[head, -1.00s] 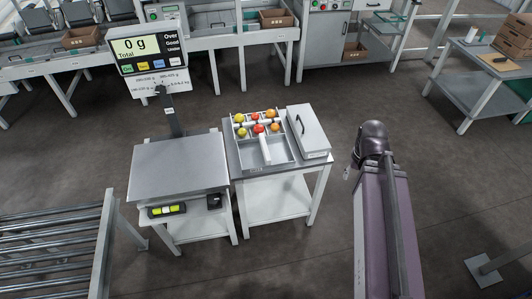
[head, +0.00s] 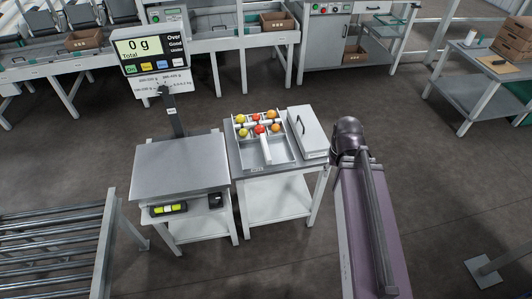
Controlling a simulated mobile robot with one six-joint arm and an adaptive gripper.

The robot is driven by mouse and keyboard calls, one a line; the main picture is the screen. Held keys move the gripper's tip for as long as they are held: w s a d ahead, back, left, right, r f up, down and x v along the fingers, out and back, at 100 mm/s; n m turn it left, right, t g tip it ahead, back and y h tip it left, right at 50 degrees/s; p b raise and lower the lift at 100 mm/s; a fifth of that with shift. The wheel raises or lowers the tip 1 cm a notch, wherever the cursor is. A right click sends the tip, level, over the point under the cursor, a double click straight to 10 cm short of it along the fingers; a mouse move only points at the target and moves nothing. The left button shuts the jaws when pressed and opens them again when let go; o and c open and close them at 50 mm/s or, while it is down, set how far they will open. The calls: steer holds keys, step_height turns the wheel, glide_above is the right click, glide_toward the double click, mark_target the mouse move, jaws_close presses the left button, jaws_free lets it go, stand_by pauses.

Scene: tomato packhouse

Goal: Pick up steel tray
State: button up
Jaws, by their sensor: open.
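A steel tray (head: 250,154) with raised dividers lies on a small white-legged table in the head view. Several red, yellow and orange tomatoes (head: 260,129) sit in its far compartments; the near part looks bare. A pale upright divider or bar stands in its middle. My arm reaches in from the lower right, its dark joint close to the table's right edge. My gripper does not show, so its place relative to the tray cannot be seen.
A grey case with a dark handle (head: 308,131) stands right of the tray. A scale platform (head: 180,165) with a display reading 0 g (head: 150,48) stands left. A roller conveyor (head: 50,245) is at lower left.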

steer(key=shift+o, duration=0.4)
steer(key=shift+w, duration=0.1)
steer(key=n+b, duration=0.3)
steer(key=b, duration=0.3)
glide_above(266, 146)
step_height(266, 146, down, 6)
steer(key=shift+r, duration=0.1)
step_height(266, 146, down, 9)
steer(key=b, duration=0.8)
steer(key=shift+r, duration=0.2)
steer(key=shift+f+b, duration=2.6)
steer(key=shift+b, duration=0.2)
